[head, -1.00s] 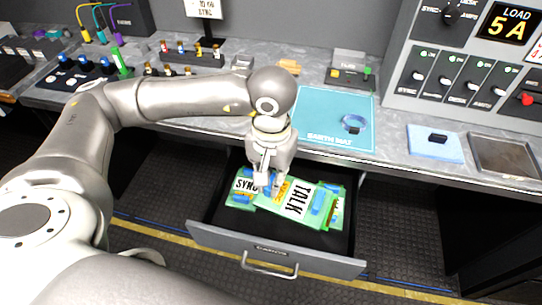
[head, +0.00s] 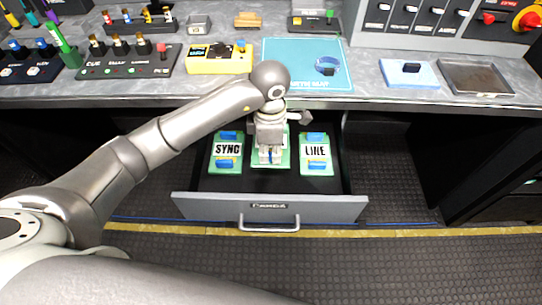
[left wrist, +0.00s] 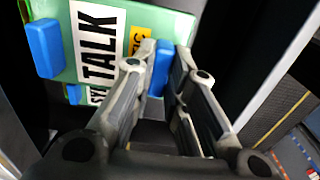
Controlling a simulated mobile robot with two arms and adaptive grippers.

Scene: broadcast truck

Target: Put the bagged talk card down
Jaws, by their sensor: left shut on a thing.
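The bagged talk card, green with a white TALK label and blue tabs, fills the upper left of the left wrist view (left wrist: 97,40). My left gripper (left wrist: 160,70) is shut on its near blue tab. In the head view my left gripper (head: 270,158) is over the middle of the open drawer (head: 325,184), hiding most of the talk card (head: 286,160). The bagged sync card (head: 228,150) lies left of it and the bagged line card (head: 315,152) right of it. I cannot tell whether the talk card touches the drawer floor.
The drawer front (head: 270,207) with its handle stands out from under the desk. On the desk are a blue earth mat (head: 300,50) with a wristband, a yellow box (head: 218,66), a blue pad (head: 408,74) and a metal tray (head: 480,78). The drawer's right side has bare floor.

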